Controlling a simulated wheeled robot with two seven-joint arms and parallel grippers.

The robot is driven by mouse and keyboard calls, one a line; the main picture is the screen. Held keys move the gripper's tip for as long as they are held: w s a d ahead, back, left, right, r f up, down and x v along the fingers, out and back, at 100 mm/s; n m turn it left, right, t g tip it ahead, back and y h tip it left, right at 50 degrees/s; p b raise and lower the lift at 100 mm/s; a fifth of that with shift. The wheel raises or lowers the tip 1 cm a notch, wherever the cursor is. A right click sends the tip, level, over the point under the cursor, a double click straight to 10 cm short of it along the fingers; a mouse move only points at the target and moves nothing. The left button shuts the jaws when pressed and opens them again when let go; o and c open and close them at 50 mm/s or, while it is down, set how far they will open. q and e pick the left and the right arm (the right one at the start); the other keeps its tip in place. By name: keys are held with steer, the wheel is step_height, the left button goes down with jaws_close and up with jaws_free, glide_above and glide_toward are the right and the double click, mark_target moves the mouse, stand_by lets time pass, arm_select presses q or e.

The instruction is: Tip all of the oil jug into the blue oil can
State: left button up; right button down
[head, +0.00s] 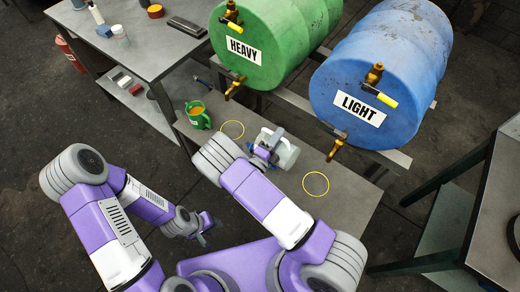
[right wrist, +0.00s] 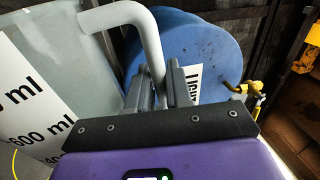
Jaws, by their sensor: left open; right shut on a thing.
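The oil jug (head: 286,154) is a pale translucent vessel over the low bench, between two yellow rings. In the right wrist view the jug (right wrist: 75,65) shows black "ml" markings and a grey bent handle (right wrist: 148,45). My right gripper (head: 266,150) is shut on the handle, with its fingers (right wrist: 165,85) around it. I cannot tell the jug's oil level. My left gripper (head: 205,228) is open and empty, low and left of the bench. A green can (head: 198,117) with orange contents stands on the bench.
A green drum marked HEAVY (head: 260,40) and a blue drum marked LIGHT (head: 375,75) lie on a rack behind the bench (head: 345,200), with brass taps (head: 338,146) towards it. A grey table (head: 165,45) stands far left, another table (head: 500,200) at right.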

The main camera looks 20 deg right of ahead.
steer(key=shift+w+a+r, duration=0.15)
steer(key=shift+w, duration=0.05)
